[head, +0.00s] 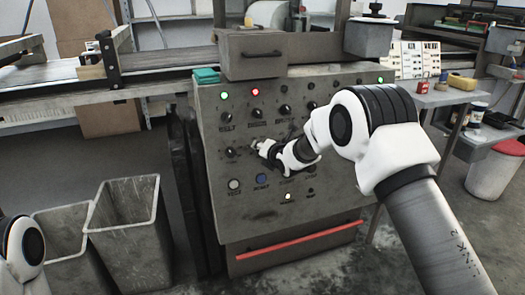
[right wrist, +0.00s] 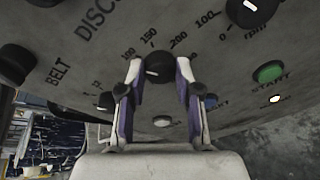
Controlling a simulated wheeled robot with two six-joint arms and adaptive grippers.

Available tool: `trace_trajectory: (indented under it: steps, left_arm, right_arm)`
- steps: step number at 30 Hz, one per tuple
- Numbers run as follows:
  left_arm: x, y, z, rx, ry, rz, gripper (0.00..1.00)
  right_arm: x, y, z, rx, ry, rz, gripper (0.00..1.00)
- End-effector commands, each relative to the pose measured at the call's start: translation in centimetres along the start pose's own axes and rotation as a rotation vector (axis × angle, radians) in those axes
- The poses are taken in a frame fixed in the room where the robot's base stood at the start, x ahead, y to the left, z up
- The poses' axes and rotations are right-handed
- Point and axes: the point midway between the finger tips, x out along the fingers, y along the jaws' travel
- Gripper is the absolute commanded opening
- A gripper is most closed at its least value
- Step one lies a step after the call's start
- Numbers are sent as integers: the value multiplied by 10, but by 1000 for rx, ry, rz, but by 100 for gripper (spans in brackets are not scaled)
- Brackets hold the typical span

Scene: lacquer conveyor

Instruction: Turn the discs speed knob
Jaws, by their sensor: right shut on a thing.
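The discs speed knob (right wrist: 158,66) is a small dark knob with a pale mark, ringed by dial numbers such as 150 and 200. It sits on the slanted grey control panel (head: 220,188), below the DISCS label (right wrist: 97,14). My right gripper (right wrist: 158,70) has one finger on each side of this knob and is shut on it. In the head view the right gripper (head: 256,146) is at the second row of knobs, and it hides the knob there. My left gripper is not in view.
The belt speed knob (head: 230,152) is just left of my right gripper. Another knob (right wrist: 250,10) with an rpm scale is on its other side. A blue button (head: 262,181) and a pale button (head: 234,184) are below. Grey bins (head: 128,240) stand at the left.

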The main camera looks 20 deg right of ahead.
Motion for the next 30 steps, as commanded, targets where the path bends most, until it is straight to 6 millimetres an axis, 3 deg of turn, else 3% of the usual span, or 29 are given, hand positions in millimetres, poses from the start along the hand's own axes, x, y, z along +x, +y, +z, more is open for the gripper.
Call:
trace_trajectory:
  steps: [9,10,12,23,26,30]
  left_arm:
    - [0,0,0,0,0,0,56]
    - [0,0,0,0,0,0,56]
    - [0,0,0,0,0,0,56]
    - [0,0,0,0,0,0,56]
    - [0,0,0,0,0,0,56]
    - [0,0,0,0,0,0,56]
  right_arm:
    - [0,0,-1,-2,3,-2,0]
    - [0,-1,-1,-2,3,-2,37]
    - [0,-1,-1,-2,3,-2,59]
    - [-4,0,0,0,0,0,59]
    - [-18,0,0,1,1,-1,59]
    - [-52,1,1,1,2,-1,59]
